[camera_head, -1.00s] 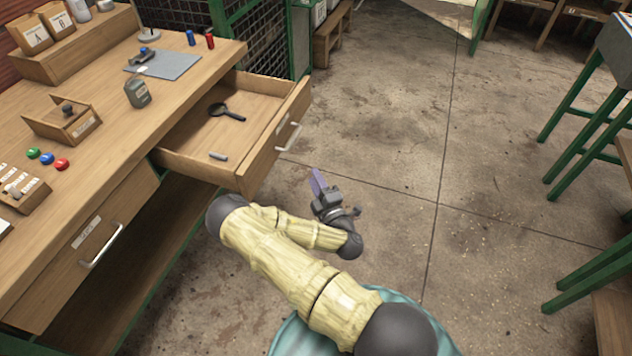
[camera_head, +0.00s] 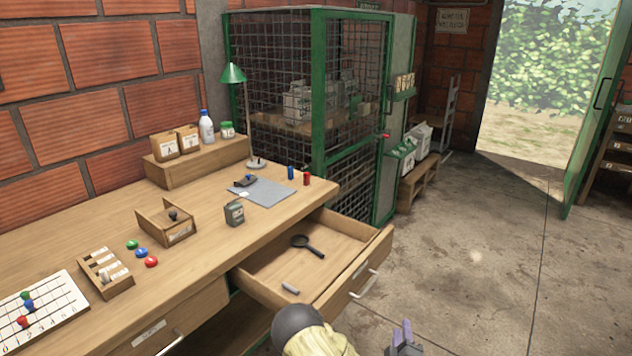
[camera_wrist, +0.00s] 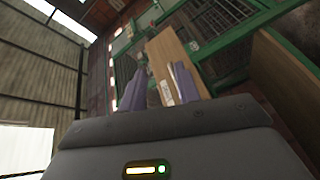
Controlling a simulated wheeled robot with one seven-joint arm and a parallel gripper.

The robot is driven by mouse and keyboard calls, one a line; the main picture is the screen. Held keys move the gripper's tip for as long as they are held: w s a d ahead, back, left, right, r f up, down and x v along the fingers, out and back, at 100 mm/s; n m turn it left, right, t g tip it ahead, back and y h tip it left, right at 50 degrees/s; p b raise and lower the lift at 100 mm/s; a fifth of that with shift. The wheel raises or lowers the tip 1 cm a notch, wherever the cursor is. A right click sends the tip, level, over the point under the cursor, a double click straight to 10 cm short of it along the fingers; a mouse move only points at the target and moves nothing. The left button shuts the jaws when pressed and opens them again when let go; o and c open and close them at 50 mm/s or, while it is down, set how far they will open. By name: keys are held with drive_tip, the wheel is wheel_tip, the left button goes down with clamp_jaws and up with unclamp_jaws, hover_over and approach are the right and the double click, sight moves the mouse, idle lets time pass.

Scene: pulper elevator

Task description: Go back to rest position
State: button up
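My gripper (camera_head: 402,338) shows at the bottom edge of the head view, right of the open drawer (camera_head: 368,262) and apart from it. In the wrist view my gripper (camera_wrist: 160,82) has its two purple fingers spread with a gap and nothing between them. Most of my arm is cut off below the head view. The drawer holds a black magnifying glass (camera_head: 308,245) and a small grey piece (camera_head: 290,288).
The wooden workbench (camera_head: 215,265) stands at left with trays, coloured pieces, a lamp (camera_head: 233,73) and a grey mat (camera_head: 270,192). A green mesh cage (camera_head: 318,100) stands behind it. The concrete floor (camera_head: 470,260) at right is clear, with an open doorway beyond.

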drive_tip(key=s+a+r+m+g+y, duration=0.2)
drive_tip(key=s+a+r+m+g, duration=0.2)
drive_tip(key=s+r+m+g, duration=0.4)
drive_tip(key=s+a+r+m+g+y, duration=0.2)
drive_tip(key=s+a+r+m+g, duration=0.15)
drive_tip(key=s+r+g, duration=0.6)
drive_tip(key=s+r+t+p, duration=0.2)
drive_tip(key=s+r+p, duration=0.1)
drive_tip(key=r+p, duration=1.9)
drive_tip(key=shift+a+t+p, duration=0.25)
drive_tip(key=shift+t+p, duration=0.05)
drive_tip(key=shift+t, duration=0.05)
drive_tip(key=shift+n, duration=0.25)
